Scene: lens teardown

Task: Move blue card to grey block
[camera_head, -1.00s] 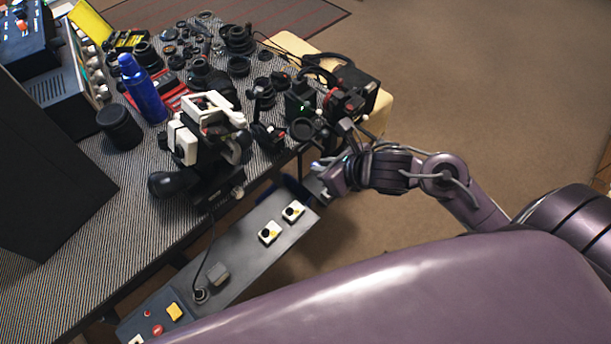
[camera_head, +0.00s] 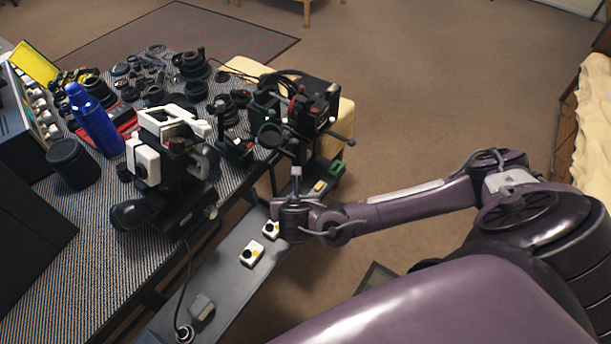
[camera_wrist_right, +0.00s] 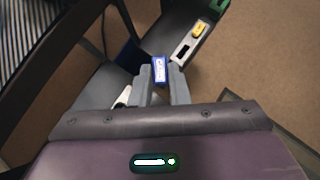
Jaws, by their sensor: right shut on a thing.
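My right gripper (camera_head: 296,174) is above the far part of the long grey shelf along the table's front edge. In the right wrist view its two grey fingers (camera_wrist_right: 160,82) are shut on a small blue card (camera_wrist_right: 159,69) with a white label. The card stands out past the fingertips; I cannot make it out in the head view. A small grey block (camera_head: 202,306) sits on the near part of the shelf, well away from the gripper, beside a round socket with a cable. My left gripper is not in view.
Two white blocks with black knobs (camera_head: 251,253) (camera_head: 271,230) stand on the shelf (camera_head: 226,273). Beyond the gripper are a yellow piece (camera_wrist_right: 198,30) and a green piece (camera_head: 336,167). Camera gear crowds the table, including a white-and-black device (camera_head: 165,150). Open floor lies right.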

